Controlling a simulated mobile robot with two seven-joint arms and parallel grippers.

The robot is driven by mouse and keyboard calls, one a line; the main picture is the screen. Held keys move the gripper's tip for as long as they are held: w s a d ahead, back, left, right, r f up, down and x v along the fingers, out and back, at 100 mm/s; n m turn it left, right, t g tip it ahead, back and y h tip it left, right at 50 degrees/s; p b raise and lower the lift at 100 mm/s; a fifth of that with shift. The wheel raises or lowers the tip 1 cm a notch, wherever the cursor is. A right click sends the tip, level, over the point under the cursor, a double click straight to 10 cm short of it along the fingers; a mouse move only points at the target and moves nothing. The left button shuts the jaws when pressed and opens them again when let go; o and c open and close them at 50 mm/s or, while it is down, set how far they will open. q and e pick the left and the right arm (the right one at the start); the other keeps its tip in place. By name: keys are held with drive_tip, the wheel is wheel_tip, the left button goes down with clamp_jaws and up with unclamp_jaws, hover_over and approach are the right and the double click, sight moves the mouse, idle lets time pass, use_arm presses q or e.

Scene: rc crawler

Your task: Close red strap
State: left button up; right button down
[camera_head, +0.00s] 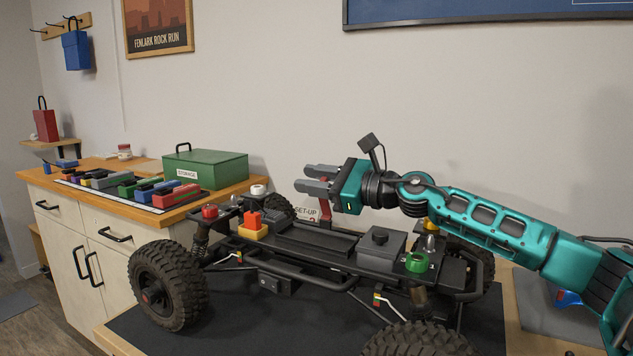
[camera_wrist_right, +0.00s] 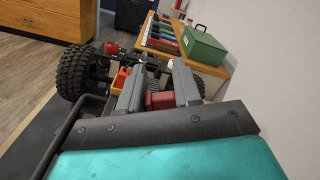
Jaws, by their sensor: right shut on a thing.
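My right gripper (camera_head: 308,178) is above the far side of the crawler chassis (camera_head: 300,240), its fingers pointing left. It is shut on the red strap (camera_head: 326,211), which shows below the fingers and stands up from the far side of the battery tray. In the right wrist view the red strap (camera_wrist_right: 160,101) shows as a red block between the two grey fingers. The strap's lower end and any fastening point are hidden behind the tray edge. My left gripper is not in view.
The chassis stands on a dark mat (camera_head: 235,330) with big black tyres (camera_head: 168,285) around it. A grey box (camera_head: 381,248), a green cap (camera_head: 416,262) and an orange-yellow block (camera_head: 252,229) sit on it. A green storage box (camera_head: 205,168) is on the wooden counter at left.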

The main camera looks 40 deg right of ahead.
drive_tip(key=shift+s+a, duration=0.1)
idle(0.4)
drive_tip(key=c, duration=1)
unclamp_jaws()
drive_tip(key=shift+o, duration=0.2)
drive_tip(key=shift+f, duration=0.1)
